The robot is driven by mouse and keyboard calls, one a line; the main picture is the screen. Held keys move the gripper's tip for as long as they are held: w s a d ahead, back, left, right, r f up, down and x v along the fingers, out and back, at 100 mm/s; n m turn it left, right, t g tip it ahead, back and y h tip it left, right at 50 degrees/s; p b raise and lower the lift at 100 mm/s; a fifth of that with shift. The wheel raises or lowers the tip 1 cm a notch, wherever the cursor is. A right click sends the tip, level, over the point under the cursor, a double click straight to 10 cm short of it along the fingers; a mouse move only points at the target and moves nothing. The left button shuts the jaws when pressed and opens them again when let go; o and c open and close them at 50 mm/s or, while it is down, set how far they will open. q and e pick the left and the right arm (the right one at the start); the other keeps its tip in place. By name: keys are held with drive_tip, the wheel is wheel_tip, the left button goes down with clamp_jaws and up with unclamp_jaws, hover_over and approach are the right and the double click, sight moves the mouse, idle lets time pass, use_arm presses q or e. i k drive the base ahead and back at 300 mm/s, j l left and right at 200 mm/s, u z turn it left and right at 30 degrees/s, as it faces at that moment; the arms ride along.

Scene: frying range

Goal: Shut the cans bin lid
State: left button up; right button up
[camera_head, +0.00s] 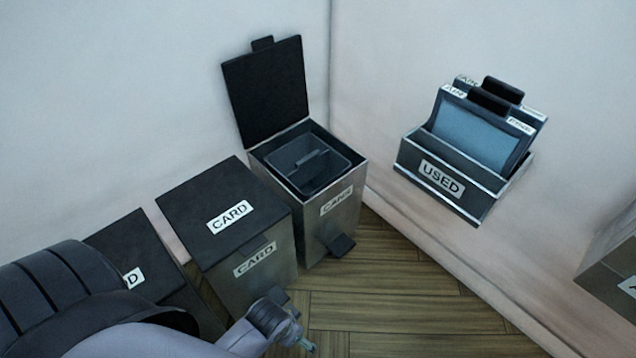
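The cans bin (325,232) is a metal pedal bin standing in the corner, its front label small and hard to read. Its black lid (266,92) is open and stands up at the back, leaning near the wall. The dark inner bucket (310,163) with a bar handle shows inside the open top. The bin's dark pedal (341,245) sticks out low at the front. My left arm comes in from the lower left and ends near the bottom edge, in front of the card bin and apart from the cans bin.
The closed card bin (193,218) stands just left of the cans bin, with another closed bin (115,247) further left, partly hidden by my arm. A wall holder labelled USED (442,178) hangs on the right. Wooden floor (400,290) is clear in front.

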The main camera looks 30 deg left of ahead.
sight(268, 89)
drive_tip(key=u, duration=1.25)
